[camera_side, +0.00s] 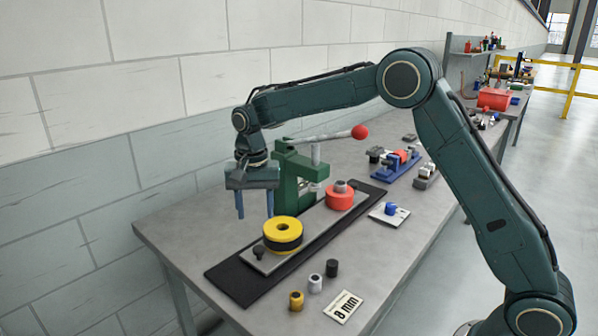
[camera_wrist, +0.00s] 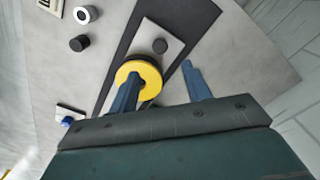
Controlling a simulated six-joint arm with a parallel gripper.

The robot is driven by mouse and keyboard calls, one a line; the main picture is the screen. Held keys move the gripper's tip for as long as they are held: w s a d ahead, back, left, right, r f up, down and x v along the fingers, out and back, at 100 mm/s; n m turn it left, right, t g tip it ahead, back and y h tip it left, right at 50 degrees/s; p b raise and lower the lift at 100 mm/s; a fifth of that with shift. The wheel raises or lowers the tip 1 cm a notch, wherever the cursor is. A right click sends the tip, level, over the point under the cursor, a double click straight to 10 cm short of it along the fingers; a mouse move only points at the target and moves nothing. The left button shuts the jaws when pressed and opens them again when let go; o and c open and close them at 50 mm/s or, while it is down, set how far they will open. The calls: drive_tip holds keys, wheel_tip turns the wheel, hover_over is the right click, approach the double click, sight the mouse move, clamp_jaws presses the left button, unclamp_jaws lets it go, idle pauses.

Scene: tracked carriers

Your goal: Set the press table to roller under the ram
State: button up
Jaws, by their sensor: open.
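The green press (camera_side: 298,175) stands at the back of the bench, with a lever ending in a red ball (camera_side: 359,132). The grey sliding table (camera_side: 312,226) lies on a long black base (camera_side: 235,281). It carries a yellow roller (camera_side: 283,230) with a black band at its near end and a red roller (camera_side: 340,200) with a grey top farther along. My gripper (camera_side: 256,214) is open and empty, pointing down behind the yellow roller. The ram's lower end is hard to make out.
Black (camera_side: 332,268), silver (camera_side: 315,283) and yellow (camera_side: 296,300) bushings stand in front, beside an "8 mm" card (camera_side: 343,306). A blue piece sits on a white plate (camera_side: 390,214). A blue fixture (camera_side: 398,165) stands behind. The wall is close on the left.

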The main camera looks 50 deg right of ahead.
sight(258, 249)
wheel_tip(258, 249, down, 10)
drive_tip(key=shift+f, duration=0.15)
idle(0.4)
clamp_jaws()
drive_tip(key=shift+a, duration=0.15)
